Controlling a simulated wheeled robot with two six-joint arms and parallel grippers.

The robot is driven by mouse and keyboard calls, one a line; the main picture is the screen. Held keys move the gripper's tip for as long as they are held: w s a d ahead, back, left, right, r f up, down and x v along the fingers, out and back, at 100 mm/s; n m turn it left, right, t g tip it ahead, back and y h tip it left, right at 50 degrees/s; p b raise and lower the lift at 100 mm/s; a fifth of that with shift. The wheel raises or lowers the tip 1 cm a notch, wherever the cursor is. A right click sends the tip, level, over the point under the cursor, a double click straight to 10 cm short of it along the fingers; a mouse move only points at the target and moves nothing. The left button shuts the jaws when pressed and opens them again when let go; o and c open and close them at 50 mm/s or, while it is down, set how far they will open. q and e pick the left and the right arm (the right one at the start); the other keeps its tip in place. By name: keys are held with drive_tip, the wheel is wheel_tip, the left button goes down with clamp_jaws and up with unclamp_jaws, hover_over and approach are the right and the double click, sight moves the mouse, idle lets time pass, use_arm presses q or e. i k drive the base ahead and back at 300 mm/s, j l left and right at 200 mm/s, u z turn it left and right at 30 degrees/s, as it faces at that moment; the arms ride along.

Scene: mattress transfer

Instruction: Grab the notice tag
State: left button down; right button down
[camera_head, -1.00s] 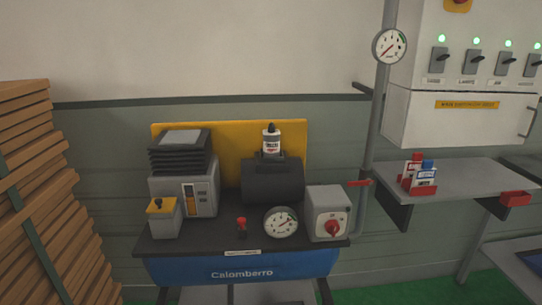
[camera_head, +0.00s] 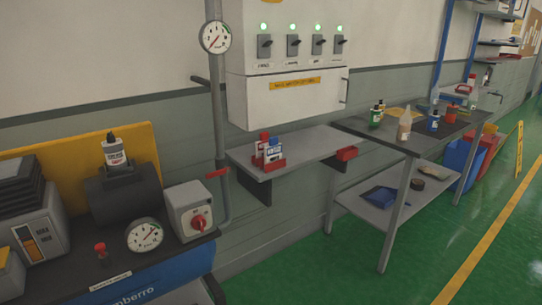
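Two small tags or padlock-like items with white labels stand side by side in a red holder (camera_head: 268,166) on the grey wall shelf (camera_head: 308,148). One has a red top (camera_head: 262,145) and the other, at its right, has a blue top (camera_head: 276,151). The blue-topped one may be the notice tag; its print is too small to read. Neither of my grippers shows in the head view.
A white switch panel (camera_head: 290,95) hangs above the shelf. A compressor bench (camera_head: 150,285) with a red rotary switch (camera_head: 198,223) stands at left. A workbench (camera_head: 380,130) with bottles is at right. Green floor (camera_head: 440,240) is open at front right.

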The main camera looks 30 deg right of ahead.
sight(273, 151)
drive_tip(key=i+l, duration=0.1)
drive_tip(key=l, duration=0.25)
drive_tip(key=i+l, duration=0.1)
drive_tip(key=l, duration=0.25)
drive_tip(key=i+l, duration=0.1)
drive_tip(key=l, duration=0.25)
drive_tip(key=i+l+z, duration=0.1)
drive_tip(key=l, duration=0.25)
drive_tip(key=i+l, duration=0.1)
drive_tip(key=l, duration=0.25)
